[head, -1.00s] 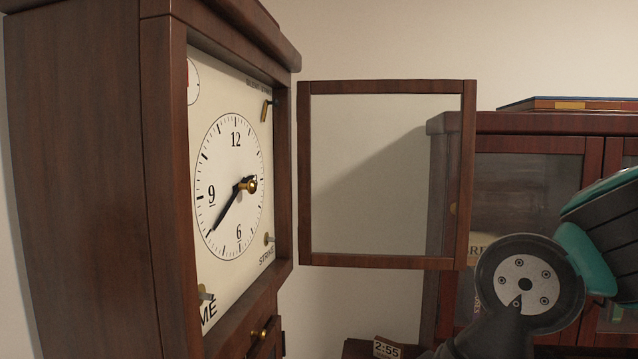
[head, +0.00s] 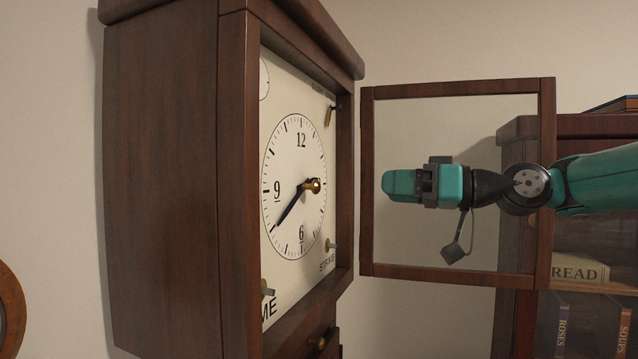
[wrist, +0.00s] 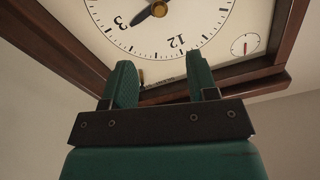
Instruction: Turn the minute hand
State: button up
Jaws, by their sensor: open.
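The clock dial (head: 272,180) is white with black numerals, inside a dark wooden case at left of the head view. The long black minute hand (head: 291,209) points down-left, between 7 and 8. The short hour hand (wrist: 145,14) points near 3 in the wrist view, where the dial is upside down. A brass knob (head: 314,186) stands out at the dial centre. My gripper (head: 387,183) is to the right of the dial, apart from it. In the wrist view its two teal fingers (wrist: 163,75) are spread and empty, with the 12 side of the dial beyond them.
Small levers, such as one at upper right (head: 329,115) and one at lower right (head: 331,245), stick out of the face. A bookcase (head: 588,128) stands at the right.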

aim_at(319, 185)
jog(key=p+x, duration=0.5)
jog(key=x, duration=0.7)
jog(key=shift+a+r, duration=0.1)
jog(key=shift+a, duration=0.2)
jog(key=shift+w+a, duration=0.35)
jog(key=shift+a, duration=0.3)
jog(key=shift+c, duration=0.4)
grip_shut()
